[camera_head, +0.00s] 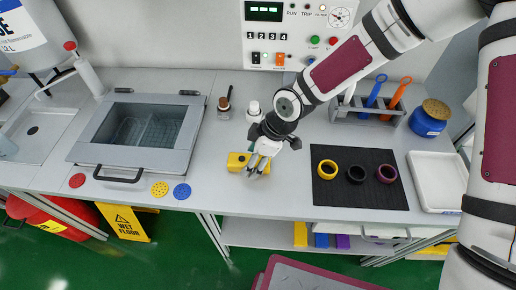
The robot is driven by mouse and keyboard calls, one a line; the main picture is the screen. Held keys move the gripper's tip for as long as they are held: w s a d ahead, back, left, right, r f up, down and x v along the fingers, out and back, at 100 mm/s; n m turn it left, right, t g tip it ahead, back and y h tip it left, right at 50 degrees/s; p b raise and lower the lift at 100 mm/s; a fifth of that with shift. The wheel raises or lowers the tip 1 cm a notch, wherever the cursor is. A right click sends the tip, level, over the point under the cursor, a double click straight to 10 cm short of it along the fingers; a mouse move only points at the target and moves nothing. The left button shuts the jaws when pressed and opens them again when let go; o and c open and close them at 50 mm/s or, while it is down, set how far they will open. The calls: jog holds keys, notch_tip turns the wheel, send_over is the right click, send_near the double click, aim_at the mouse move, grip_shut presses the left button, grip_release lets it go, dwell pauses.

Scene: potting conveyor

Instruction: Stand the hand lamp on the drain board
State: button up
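A yellow block-shaped object (237,161), which looks like the hand lamp, lies on the grey bench near its front edge. My gripper (256,169) points down at its right part, and the fingers cover some of it. I cannot tell whether the fingers touch it or how far they are apart. No board is clearly marked as the drain board. A pale recessed panel with a dark round drain (52,122) is at the far left, and a shallow white tray (424,191) is at the right end.
A lidded basin (90,157) stands left of centre. A brush (224,104) and a white bottle (254,108) stand behind my gripper. A black mat (351,193) with three rings lies to the right. Behind it are a tool rack (345,115) and a blue jar (426,125).

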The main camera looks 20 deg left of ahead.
jog(key=v, duration=1.1)
jog(key=shift+d+r, duration=0.25)
jog(key=shift+r, duration=0.1)
jog(key=d+r+m+t+h, duration=0.25)
jog(key=d+r+m, duration=0.25)
jog(key=d, duration=0.5)
jog(key=d+r+m+t+h, duration=0.1)
jog(key=d+r+m+h, duration=0.25)
jog(key=d+r, duration=0.4)
jog(key=s+d+r+m+t+y, duration=0.1)
jog(key=s+d+r+m+t, duration=0.2)
jog(key=s+d+r+m, duration=0.7)
jog(key=shift+s+d+m+y, duration=0.4)
jog(key=shift+s+d+m, duration=0.65)
jog(key=shift+s+m, duration=0.15)
jog(key=shift+r, duration=0.15)
